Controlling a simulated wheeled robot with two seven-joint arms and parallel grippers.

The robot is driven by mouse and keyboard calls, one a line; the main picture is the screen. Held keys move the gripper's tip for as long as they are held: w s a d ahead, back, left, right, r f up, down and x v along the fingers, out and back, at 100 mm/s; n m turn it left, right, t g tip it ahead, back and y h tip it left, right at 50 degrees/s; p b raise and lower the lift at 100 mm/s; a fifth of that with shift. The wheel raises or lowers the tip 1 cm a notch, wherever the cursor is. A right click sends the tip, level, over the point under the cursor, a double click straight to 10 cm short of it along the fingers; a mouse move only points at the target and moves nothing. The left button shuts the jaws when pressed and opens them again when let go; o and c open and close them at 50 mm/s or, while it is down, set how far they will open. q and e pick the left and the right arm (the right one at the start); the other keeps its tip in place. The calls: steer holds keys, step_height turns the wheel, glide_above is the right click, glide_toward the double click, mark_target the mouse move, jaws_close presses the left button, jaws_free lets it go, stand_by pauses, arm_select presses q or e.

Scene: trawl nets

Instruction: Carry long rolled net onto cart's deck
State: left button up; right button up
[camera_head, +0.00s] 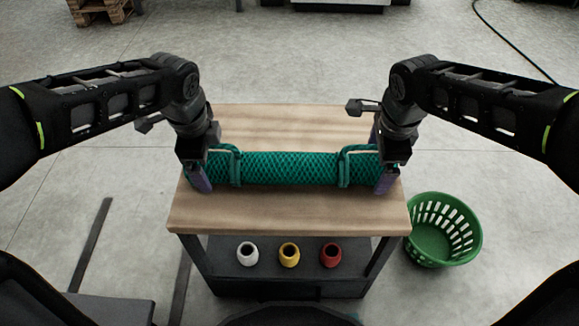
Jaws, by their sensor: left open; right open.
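The long rolled net (290,168) is a teal-green roll lying crosswise over a wooden-topped deck (290,214). A rope loop sits near each end, one on the left (236,165) and one on the right (345,166). My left gripper (203,172) is open at the roll's left end. My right gripper (385,174) is open at the roll's right end. The grippers partly hide both ends of the roll. I cannot tell whether the fingers touch it. The deck has a dark frame with a lower shelf.
On the lower shelf (265,268) stand a white spool (247,259), a yellow one (289,260) and a red one (331,261). A green basket (421,244) stands on the floor at the right. A wooden pallet (100,10) lies at the far left. A dark cable (512,38) crosses the floor.

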arm_select(q)
steer(key=shift+f, duration=0.15)
arm_select(e)
steer(key=shift+f, duration=0.15)
arm_select(q)
steer(key=shift+c, duration=0.3)
arm_select(e)
steer(key=shift+c, duration=0.4)
arm_select(q)
jaws_close()
arm_select(e)
jaws_close()
